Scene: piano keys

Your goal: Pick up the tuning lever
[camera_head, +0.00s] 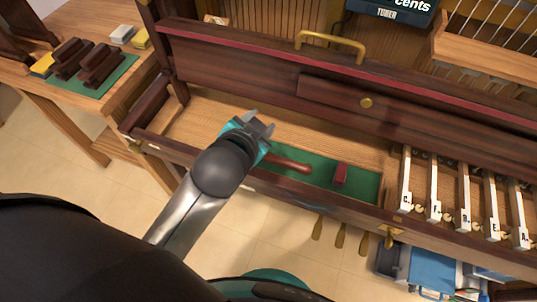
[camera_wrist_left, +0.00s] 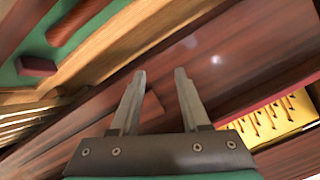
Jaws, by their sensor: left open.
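The tuning lever seems to be the tool with a reddish-brown wooden handle (camera_head: 288,163), lying in the green-lined tray (camera_head: 318,189) of the piano. Its left end is hidden behind my left arm in the head view. In the left wrist view part of the handle (camera_wrist_left: 82,20) shows at the upper left, cut off by the frame edge. My left gripper (camera_head: 262,124) is open and empty, above and beyond the tray, apart from the handle. In the left wrist view its two fingers (camera_wrist_left: 160,76) point at dark wood. My right gripper is not in view.
A dark red block (camera_head: 340,174) lies in the tray right of the handle; it also shows in the wrist view (camera_wrist_left: 36,66). White-ended keys (camera_head: 464,205) stand at the right. The dark raised panel with a brass handle (camera_head: 331,42) rises behind. A side table (camera_head: 98,100) holds blocks.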

